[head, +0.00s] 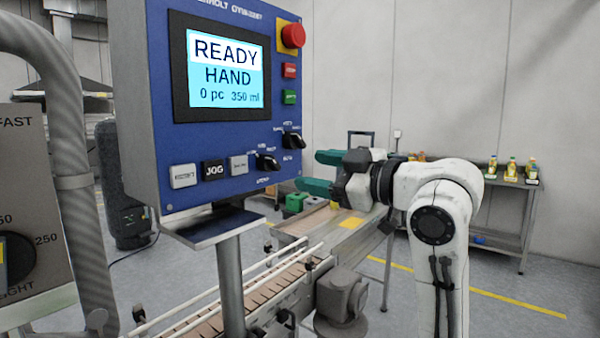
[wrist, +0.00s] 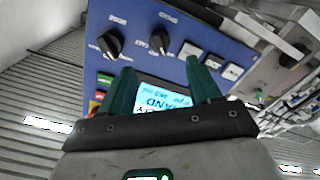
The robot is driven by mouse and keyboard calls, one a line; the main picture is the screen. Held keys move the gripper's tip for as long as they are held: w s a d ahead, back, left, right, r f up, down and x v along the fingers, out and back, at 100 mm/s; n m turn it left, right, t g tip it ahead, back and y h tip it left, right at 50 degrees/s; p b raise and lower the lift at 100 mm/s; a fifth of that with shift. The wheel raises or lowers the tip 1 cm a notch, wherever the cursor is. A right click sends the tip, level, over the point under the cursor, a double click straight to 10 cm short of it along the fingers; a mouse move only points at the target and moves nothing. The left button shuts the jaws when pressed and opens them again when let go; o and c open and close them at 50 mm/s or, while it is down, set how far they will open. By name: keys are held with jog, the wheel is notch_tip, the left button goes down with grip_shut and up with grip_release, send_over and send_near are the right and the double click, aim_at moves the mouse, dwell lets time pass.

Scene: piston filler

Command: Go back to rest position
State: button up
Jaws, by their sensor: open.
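My gripper (head: 318,172) is in front of the blue control panel, to the right of it in the head view, with its green fingers pointing left. In the wrist view my gripper (wrist: 158,85) has its two green fingers apart with nothing between them. The control panel (head: 215,120) has a screen (head: 226,70) reading READY, HAND, 0 pc, 350 ml. The panel (wrist: 165,65) also shows behind the fingers in the wrist view, with black rotary knobs on it. I cannot tell the exact gap between fingers and panel.
A red emergency button (head: 293,36) sits at the panel's upper right. A conveyor (head: 240,292) runs below the panel, past its grey post (head: 231,285). A curved metal pipe (head: 70,150) stands at left. A table (head: 512,182) with several bottles stands at back right.

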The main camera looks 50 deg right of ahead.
jog(key=shift+s, duration=0.6)
jog(key=a+f+m+g, duration=0.2)
jog(key=a+f, duration=0.1)
jog(key=f, duration=0.8)
jog(key=w+a+f+m+g, duration=0.1)
jog(key=a+f+m+g, duration=0.2)
jog(key=f, duration=0.8)
jog(key=a+f+m+g, duration=0.15)
jog(key=a+f, duration=0.25)
jog(key=f, duration=0.7)
jog(key=s+a+f+g, duration=0.3)
jog(key=s+f, duration=0.1)
jog(key=f, duration=0.3)
jog(key=s+a+f+g, duration=0.2)
jog(key=s+a+f, duration=0.15)
jog(key=f, duration=0.35)
jog(key=s+f+g, duration=0.2)
jog(key=s+f, duration=0.3)
jog(key=s, duration=0.3)
jog(key=s+f+g, duration=0.3)
jog(key=s+f, duration=0.2)
jog(key=s, duration=0.3)
jog(key=shift+s+a+m+h, duration=0.35)
jog(key=shift+a+m+h, duration=0.05)
jog(key=shift+m, duration=0.05)
